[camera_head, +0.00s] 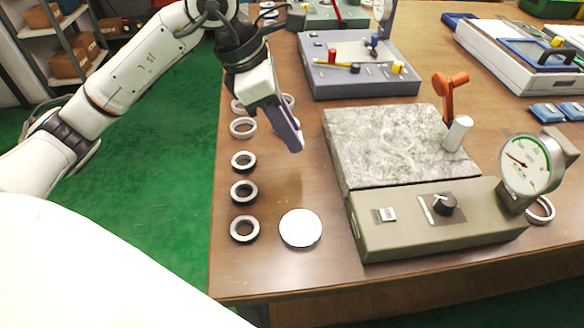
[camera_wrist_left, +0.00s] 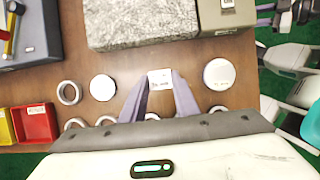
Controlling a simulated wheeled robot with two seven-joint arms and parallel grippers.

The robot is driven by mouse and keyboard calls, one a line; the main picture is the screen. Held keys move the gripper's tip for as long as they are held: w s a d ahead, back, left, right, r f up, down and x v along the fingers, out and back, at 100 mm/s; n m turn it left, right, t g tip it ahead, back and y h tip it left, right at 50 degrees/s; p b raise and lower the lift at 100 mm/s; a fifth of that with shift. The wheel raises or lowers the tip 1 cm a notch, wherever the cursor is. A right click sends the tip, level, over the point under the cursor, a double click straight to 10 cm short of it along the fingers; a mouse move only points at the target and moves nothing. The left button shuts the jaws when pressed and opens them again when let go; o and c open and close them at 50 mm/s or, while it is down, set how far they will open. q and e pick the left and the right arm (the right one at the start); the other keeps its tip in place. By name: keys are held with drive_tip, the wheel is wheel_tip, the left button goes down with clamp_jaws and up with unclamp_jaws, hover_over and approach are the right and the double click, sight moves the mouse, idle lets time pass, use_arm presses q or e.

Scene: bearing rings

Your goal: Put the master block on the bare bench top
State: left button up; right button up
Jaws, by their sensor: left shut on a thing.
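My left gripper (camera_head: 294,143) points down over the bench between the column of rings and the granite plate. Its fingers are shut on the master block (camera_wrist_left: 160,79), a small white block with dark lettering that shows between the fingertips in the left wrist view. In the head view the fingers hide the block. The brown bench top (camera_head: 283,185) is bare beneath and around the fingertips. I cannot tell whether the block touches the wood. Lavender and dark parts at the top right of the left wrist view may be my right gripper; its jaws are unclear.
A white disc (camera_head: 300,228) lies nearer on the bench; another (camera_wrist_left: 102,87) lies beyond the gripper. Several rings (camera_head: 244,191) line the left edge. The granite plate (camera_head: 385,140) and dial-gauge stand (camera_head: 530,165) are to the right. Red and yellow bins (camera_wrist_left: 35,122) show in the wrist view.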

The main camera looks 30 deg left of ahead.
use_arm(q)
wheel_tip(320, 180, down, 8)
drive_tip(key=shift+f, duration=0.15)
idle(0.3)
drive_tip(key=shift+f+b, duration=0.15)
drive_tip(key=shift+b, duration=0.2)
drive_tip(key=o, duration=1.1)
drive_tip(key=p+v, duration=0.1)
drive_tip(key=v, duration=1.1)
